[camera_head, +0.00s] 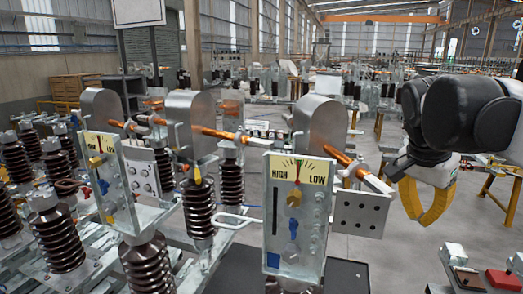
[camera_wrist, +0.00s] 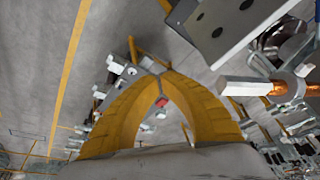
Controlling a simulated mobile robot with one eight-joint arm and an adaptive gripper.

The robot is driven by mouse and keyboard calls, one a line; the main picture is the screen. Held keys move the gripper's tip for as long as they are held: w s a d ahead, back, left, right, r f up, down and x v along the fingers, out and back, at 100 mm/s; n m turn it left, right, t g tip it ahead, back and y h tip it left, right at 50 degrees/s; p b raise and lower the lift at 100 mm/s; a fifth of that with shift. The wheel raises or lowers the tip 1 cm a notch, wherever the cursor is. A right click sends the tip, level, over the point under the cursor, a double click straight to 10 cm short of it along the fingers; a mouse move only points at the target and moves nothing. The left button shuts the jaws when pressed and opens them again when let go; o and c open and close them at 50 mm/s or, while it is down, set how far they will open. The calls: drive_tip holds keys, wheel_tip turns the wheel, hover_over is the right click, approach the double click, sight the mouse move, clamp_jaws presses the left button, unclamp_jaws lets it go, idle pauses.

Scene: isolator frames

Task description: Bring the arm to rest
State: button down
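My gripper (camera_head: 428,221) has two yellow curved fingers and hangs at the right of the head view, pointing down. In the wrist view the fingers (camera_wrist: 157,70) arch together and their tips meet, with nothing between them. My gripper is apart from the isolator frames, to the right of the nearest panel marked HIGH and LOW (camera_head: 299,172). No held object shows in either view.
A perforated metal plate (camera_head: 360,213) and copper-coloured rod (camera_head: 341,158) lie just left of my gripper; the plate also shows in the wrist view (camera_wrist: 232,22). A second panel (camera_head: 112,184) and brown ribbed insulators (camera_head: 199,207) stand further left. Bare floor (camera_wrist: 40,60) lies below my gripper.

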drive_tip(key=s+a+f+n+t+y+b, duration=0.1)
drive_tip(key=s+a+f+n+b, duration=0.3)
drive_tip(key=f+b, duration=0.6)
drive_tip(key=s+a+f+n+t+y+b, duration=0.1)
drive_tip(key=s+a+f+n+b, duration=0.3)
drive_tip(key=f+b, duration=0.7)
drive_tip(key=s+a+f+n+t+y+b, duration=0.1)
drive_tip(key=s+a+f+n+t+b, duration=0.2)
drive_tip(key=f+b, duration=0.7)
wheel_tip(320, 180, down, 19)
drive_tip(key=shift+s+a+r+n+b, duration=0.2)
drive_tip(key=shift+s+a+n+b, duration=0.25)
drive_tip(key=shift+a, duration=0.6)
